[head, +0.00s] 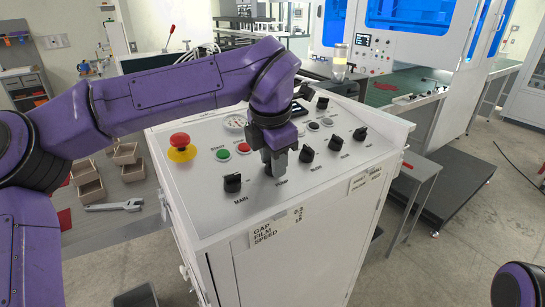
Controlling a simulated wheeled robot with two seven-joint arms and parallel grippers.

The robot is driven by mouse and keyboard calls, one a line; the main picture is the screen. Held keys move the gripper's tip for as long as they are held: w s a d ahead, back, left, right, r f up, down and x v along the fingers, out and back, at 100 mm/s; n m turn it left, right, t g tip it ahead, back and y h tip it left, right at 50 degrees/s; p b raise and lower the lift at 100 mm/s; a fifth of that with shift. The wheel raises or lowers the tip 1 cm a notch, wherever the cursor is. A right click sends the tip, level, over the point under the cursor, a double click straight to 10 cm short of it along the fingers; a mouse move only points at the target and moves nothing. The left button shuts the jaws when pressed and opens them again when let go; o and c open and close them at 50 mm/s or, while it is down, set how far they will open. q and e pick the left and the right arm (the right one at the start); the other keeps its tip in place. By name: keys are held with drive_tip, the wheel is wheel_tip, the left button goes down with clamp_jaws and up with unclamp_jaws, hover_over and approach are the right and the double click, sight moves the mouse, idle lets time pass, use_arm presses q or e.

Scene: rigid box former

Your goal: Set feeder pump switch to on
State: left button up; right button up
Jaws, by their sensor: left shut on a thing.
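The control panel (215,200) is the sloped top of a white cabinet. A row of black rotary knobs runs along its front edge. The knob labelled MAIN (232,183) is at the left end. My left gripper (274,168) reaches down onto the knob position beside it, above a label that appears to read PUMP. The gripper is shut on that pump switch, and its fingers hide most of the knob, so I cannot read its setting. My right gripper is out of view.
More knobs (306,154) stand close to the right of my gripper. A red emergency button (180,141) on a yellow base, a green button (222,154) and a red button (243,148) are on the left. A wrench (113,206) and small bins (88,190) lie on a grey table.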

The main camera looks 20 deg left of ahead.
sight(273, 184)
use_arm(q)
drive_tip(key=shift+s+f, duration=0.1)
drive_tip(key=shift+f, duration=0.2)
drive_tip(key=o, duration=1)
drive_tip(key=shift+w+d, duration=0.1)
drive_tip(key=shift+w, duration=0.1)
drive_tip(key=shift+r, duration=0.1)
drive_tip(key=v, duration=1)
drive_tip(key=shift+r+b, duration=0.25)
drive_tip(key=shift+b, duration=0.2)
